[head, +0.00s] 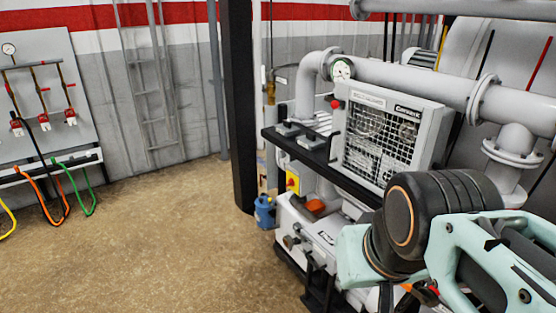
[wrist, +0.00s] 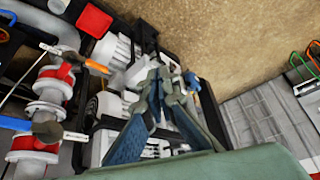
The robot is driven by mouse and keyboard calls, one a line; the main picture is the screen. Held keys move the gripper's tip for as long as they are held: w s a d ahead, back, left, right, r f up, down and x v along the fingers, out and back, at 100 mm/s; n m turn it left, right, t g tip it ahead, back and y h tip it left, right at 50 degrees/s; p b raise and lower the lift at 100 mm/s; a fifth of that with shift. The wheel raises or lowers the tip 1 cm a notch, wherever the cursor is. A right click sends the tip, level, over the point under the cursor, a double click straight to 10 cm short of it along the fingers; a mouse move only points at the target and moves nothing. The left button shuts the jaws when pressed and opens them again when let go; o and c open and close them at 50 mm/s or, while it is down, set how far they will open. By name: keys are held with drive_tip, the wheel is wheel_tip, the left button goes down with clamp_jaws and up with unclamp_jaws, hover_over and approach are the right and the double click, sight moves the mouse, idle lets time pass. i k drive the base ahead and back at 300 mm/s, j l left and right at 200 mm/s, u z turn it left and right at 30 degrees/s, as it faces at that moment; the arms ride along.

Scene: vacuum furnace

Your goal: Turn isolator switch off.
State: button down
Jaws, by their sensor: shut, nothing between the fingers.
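The isolator switch (head: 292,181) is a small yellow box with a red knob. In the head view it sits low on the machine's front left, under the black shelf. I cannot tell the knob's exact angle. I cannot make the switch out surely in the wrist view. My gripper (wrist: 168,82) shows in the wrist view with its fingers together and nothing held, above machine parts. In the head view my arm fills the lower right and my gripper is not clearly visible.
A black shelf (head: 315,152) juts out above the switch. A blue container (head: 264,212) stands on the floor beside the machine. A caged panel (head: 382,140) and large grey pipes are above. In the wrist view, red-and-white valves (wrist: 52,82) line the left. Floor at left is open.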

sight(291, 182)
drive_tip(key=i+j, duration=0.15)
drive_tip(key=i, duration=0.3)
drive_tip(key=i+j+z, duration=0.1)
drive_tip(key=i, duration=0.35)
